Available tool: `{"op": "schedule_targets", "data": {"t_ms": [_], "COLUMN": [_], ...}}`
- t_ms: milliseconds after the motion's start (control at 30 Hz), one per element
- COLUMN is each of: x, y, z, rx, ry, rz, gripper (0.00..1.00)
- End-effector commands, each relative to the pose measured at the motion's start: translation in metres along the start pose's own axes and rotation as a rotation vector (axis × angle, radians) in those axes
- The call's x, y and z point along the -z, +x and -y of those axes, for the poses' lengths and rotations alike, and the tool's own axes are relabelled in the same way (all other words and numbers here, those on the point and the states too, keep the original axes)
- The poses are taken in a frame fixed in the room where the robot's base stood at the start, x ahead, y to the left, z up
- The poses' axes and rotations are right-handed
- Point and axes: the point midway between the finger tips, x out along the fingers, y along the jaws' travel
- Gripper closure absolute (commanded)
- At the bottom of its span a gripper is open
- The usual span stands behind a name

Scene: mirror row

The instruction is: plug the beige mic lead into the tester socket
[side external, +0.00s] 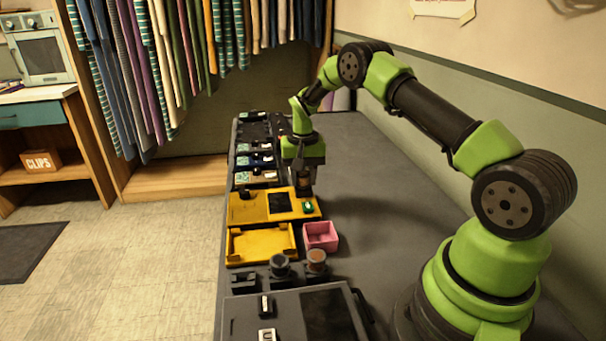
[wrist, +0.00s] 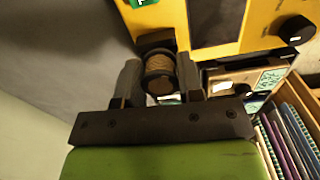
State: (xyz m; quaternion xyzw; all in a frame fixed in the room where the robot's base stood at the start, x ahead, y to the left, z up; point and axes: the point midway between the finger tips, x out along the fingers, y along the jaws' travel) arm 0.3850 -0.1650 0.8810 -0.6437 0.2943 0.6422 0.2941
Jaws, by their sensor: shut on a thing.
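The beige mic lead (wrist: 159,72), a small coil on a dark round body, is between the fingers of my gripper (wrist: 160,82). My gripper (side external: 304,182) is shut on it at the back right corner of the yellow tester (side external: 250,208). The tester also shows in the wrist view (wrist: 212,50), with a black knob, a dark screen and a green label. A dark block (wrist: 155,38) sits at the tester's edge, right at the front of the lead. The plug tip and socket opening are hidden, so I cannot tell whether the plug is in the socket.
A yellow tray (side external: 232,247) and a pink box (side external: 320,243) stand nearer the camera. Two round dark pieces (side external: 279,265) (side external: 316,262) and a grey panel (side external: 243,316) are at the front. Several devices (side external: 255,160) line the table behind.

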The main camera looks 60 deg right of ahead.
Motion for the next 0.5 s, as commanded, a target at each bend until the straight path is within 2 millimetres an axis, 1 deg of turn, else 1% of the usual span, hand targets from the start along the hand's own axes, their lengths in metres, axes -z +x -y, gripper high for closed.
{"op": "schedule_targets", "data": {"t_ms": [300, 333, 433, 467, 500], "x": [-0.0001, 0.0000, 0.0000, 0.0000, 0.0000], "y": [0.0047, 0.0048, 0.0046, 0.0046, 0.0046], "z": [0.0001, 0.0001, 0.0001, 0.0001, 0.0001], "rx": [0.000, 0.000, 0.001, 0.000, 0.000], "ry": [0.001, 0.001, 0.001, 0.001, 0.001], "rz": [0.000, 0.000, 0.000, 0.000, 0.000], "gripper": [0.88, 0.63, 0.40, 0.36, 0.36]}}
